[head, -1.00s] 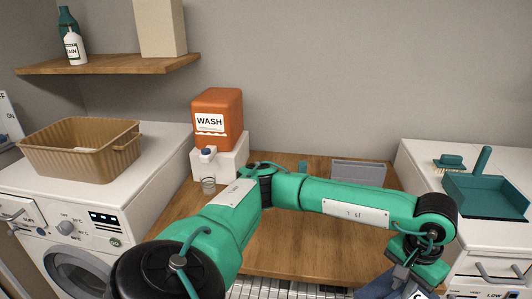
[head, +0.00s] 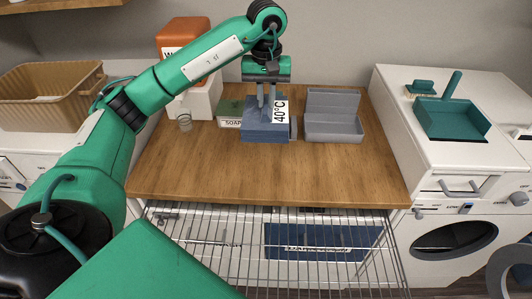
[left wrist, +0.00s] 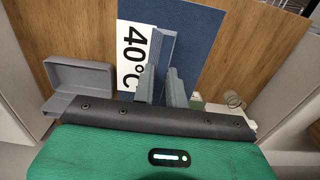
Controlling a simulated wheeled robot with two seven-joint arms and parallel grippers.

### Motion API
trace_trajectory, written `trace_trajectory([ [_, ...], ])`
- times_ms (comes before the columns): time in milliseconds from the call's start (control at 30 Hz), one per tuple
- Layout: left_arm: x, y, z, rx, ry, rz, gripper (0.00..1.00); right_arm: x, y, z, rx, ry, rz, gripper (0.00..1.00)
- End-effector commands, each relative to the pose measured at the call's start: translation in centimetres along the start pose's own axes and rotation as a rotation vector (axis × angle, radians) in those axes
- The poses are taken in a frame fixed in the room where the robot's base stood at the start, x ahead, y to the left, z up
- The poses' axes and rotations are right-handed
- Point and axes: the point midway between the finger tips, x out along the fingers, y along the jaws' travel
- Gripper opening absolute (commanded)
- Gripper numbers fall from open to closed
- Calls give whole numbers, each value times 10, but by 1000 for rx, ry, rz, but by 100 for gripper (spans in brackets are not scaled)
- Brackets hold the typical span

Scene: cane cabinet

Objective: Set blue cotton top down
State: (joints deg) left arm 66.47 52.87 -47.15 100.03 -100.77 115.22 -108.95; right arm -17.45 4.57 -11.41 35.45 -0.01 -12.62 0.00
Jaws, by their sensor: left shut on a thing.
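The blue cotton top (head: 268,130) is a flat blue piece with a white "40°C" label, over the back middle of the wooden counter (head: 240,175). I cannot tell whether its underside touches the wood. My left gripper (head: 267,103) comes down on it from above and is shut on its raised part. In the left wrist view, the blue cotton top (left wrist: 200,40) lies beyond the fingers of my left gripper (left wrist: 163,85), its label on the left. My right gripper is not in view.
A grey open container (head: 333,127) stands just right of the top. A green soap box (head: 229,112) and a small glass (head: 184,122) stand left of it. The counter's front is clear. A wire rack (head: 270,240) is below.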

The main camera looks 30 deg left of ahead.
Motion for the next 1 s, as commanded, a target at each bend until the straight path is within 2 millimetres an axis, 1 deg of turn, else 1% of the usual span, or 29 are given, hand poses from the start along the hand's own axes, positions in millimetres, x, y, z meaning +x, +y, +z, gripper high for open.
trace_trajectory([
  [33, 10, 0, 1, 1, -5, -1, 0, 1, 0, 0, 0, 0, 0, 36],
  [67, 15, 0, 1, 0, -5, -2, 0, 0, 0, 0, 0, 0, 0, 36],
  [267, 56, -1, 1, 0, -4, -4, 0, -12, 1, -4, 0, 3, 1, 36],
  [400, 90, -1, 2, 1, -5, -4, 0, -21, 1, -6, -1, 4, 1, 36],
  [533, 118, -1, 2, 0, -4, -2, 0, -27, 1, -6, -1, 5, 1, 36],
  [633, 133, 0, 1, 1, -2, -1, 0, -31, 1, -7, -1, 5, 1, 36],
  [867, 149, 0, 1, 2, -1, -1, 0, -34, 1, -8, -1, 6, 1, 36],
  [1000, 168, 0, 1, 0, -3, -2, 0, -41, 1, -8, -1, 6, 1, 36],
])
